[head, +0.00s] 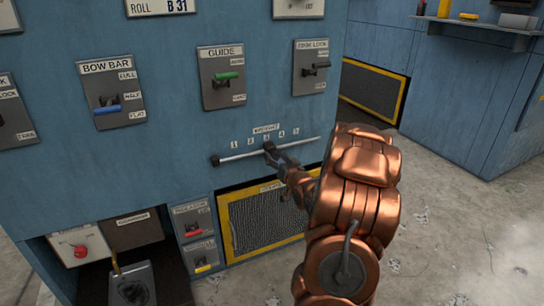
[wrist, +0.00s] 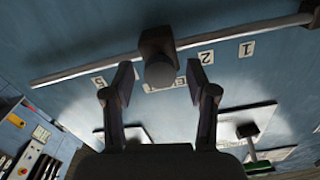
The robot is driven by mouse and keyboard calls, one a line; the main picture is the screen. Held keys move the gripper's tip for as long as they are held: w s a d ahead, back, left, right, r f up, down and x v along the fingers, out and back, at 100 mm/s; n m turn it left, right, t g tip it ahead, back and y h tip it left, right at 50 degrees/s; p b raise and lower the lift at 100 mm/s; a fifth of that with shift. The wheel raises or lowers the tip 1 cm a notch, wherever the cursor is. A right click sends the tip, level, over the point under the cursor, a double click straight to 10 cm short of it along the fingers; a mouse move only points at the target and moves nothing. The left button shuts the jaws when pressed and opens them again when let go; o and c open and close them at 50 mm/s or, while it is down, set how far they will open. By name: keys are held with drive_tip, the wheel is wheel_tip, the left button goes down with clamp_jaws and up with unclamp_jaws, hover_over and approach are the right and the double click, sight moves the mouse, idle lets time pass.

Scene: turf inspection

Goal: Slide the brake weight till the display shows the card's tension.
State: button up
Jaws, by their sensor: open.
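The brake weight (head: 269,147) is a dark block on a pale horizontal rail (head: 240,156), close below the 3 of a scale marked 1 to 5. In the wrist view the weight (wrist: 157,42) has a round knob (wrist: 160,74) facing me. My gripper (head: 279,157) is open at the rail. In the wrist view its two fingers (wrist: 159,84) stand on either side of the knob, with gaps showing. The weight and fingers hide part of the scale there. A plate at the top reads ROLL B 31 (head: 160,6). I see no readable tension display or tension card.
Switch plates marked BOW BAR (head: 113,92), GUIDE (head: 222,77) and EDGE LOCK (head: 311,66) sit above the rail. A yellow-framed mesh panel (head: 265,222) is below. Concrete floor (head: 450,235) is open at right. A shelf (head: 485,30) juts out at upper right.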

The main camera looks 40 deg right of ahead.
sight(272, 152)
drive_tip(key=shift+b+x, duration=0.45)
drive_tip(key=shift+x, duration=1.5)
drive_tip(key=shift+f, duration=0.1)
drive_tip(key=shift+c, duration=0.5)
clamp_jaws()
